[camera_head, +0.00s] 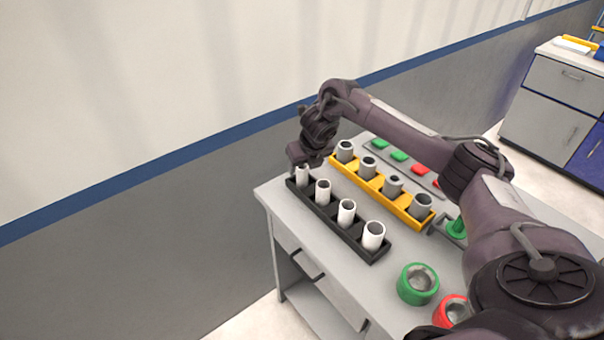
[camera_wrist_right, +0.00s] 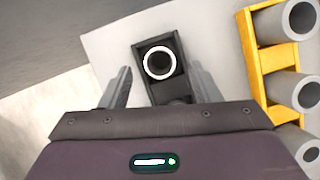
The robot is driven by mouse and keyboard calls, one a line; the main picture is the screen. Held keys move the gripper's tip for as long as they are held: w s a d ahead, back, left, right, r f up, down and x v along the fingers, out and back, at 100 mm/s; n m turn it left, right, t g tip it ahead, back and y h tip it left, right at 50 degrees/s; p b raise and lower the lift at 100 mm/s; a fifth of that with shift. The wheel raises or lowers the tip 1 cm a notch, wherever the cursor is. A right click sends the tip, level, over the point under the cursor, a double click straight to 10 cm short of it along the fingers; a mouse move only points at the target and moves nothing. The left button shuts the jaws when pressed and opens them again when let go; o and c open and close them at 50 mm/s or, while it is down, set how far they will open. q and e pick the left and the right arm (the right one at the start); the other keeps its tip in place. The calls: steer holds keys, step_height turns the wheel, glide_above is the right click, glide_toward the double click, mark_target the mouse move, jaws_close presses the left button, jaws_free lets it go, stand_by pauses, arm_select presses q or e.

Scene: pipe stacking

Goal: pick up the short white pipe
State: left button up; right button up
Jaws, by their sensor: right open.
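Several white pipes stand upright in a black rack (camera_head: 334,227) on the table. The white pipe (camera_head: 303,175) at the rack's far left end looks the shortest and smallest in the head view. My right gripper (camera_head: 302,160) is just above that pipe and partly hides its top. In the right wrist view the gripper (camera_wrist_right: 162,78) is open, with one finger on each side of the rack's end. The white rim of the pipe (camera_wrist_right: 158,63) shows between and slightly beyond the fingertips, and nothing is held. My left gripper is not in view.
A yellow rack (camera_head: 409,213) with several grey pipes stands close behind the black rack. A grey tray with green and red pieces (camera_head: 400,156) lies farther back. A green ring (camera_head: 418,284) and a red ring (camera_head: 452,311) are at the front right. A cabinet (camera_head: 555,95) stands beyond.

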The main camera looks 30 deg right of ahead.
mark_target(303, 167)
steer(key=shift+x, duration=0.9)
steer(key=x, duration=0.2)
steer(key=shift+w+f, duration=0.2)
steer(key=shift+f, duration=0.1)
steer(key=shift+s, duration=0.1)
steer(key=shift+c, duration=0.9)
steer(key=c, duration=0.9)
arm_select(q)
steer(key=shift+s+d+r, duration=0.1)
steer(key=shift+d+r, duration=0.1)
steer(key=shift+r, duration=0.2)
